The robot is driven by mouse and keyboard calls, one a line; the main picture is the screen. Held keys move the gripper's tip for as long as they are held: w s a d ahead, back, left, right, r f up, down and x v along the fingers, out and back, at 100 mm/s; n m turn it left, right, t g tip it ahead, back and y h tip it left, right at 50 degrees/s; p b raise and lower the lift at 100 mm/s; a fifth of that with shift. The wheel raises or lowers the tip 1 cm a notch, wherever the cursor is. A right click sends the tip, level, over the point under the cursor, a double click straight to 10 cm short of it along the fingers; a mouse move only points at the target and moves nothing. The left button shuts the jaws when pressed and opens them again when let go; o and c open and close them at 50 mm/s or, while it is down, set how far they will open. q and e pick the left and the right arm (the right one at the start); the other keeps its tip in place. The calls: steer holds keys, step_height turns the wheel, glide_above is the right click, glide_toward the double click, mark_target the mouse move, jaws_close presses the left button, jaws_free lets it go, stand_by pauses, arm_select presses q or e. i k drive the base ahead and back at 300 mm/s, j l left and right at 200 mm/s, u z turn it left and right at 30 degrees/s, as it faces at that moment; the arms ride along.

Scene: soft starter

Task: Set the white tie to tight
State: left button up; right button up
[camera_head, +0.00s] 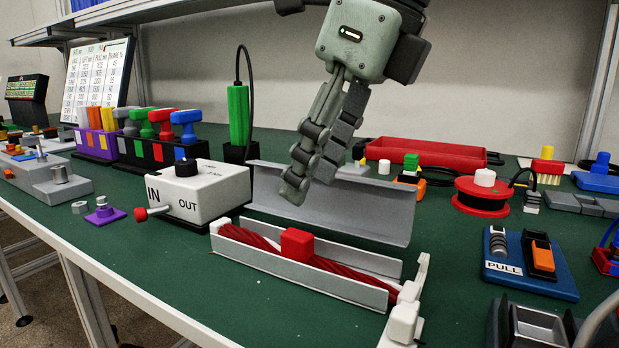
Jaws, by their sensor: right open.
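A long grey open channel (330,280) lies on the green bench, with a red twisted bundle (345,272) along it and a red block (297,245) over its middle. At its right end is a white strap-like part with a white block (404,320), which looks like the white tie; how tight it is I cannot tell. White pieces also show inside both channel ends. My right gripper (308,182) is open and empty, pointing down above and behind the channel, in front of a grey angled cover (370,212). It is apart from the white tie. My left gripper is out of view.
A white IN/OUT box (205,195) with a black knob and red-tipped lever stands left of the channel. A red reel (482,195) and a blue PULL board (525,266) are at right. Several coloured-handled tools stand at back left. Green bench in front of the channel is clear.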

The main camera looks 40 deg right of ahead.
mark_target(402, 322)
steer(key=k+j, duration=1.65)
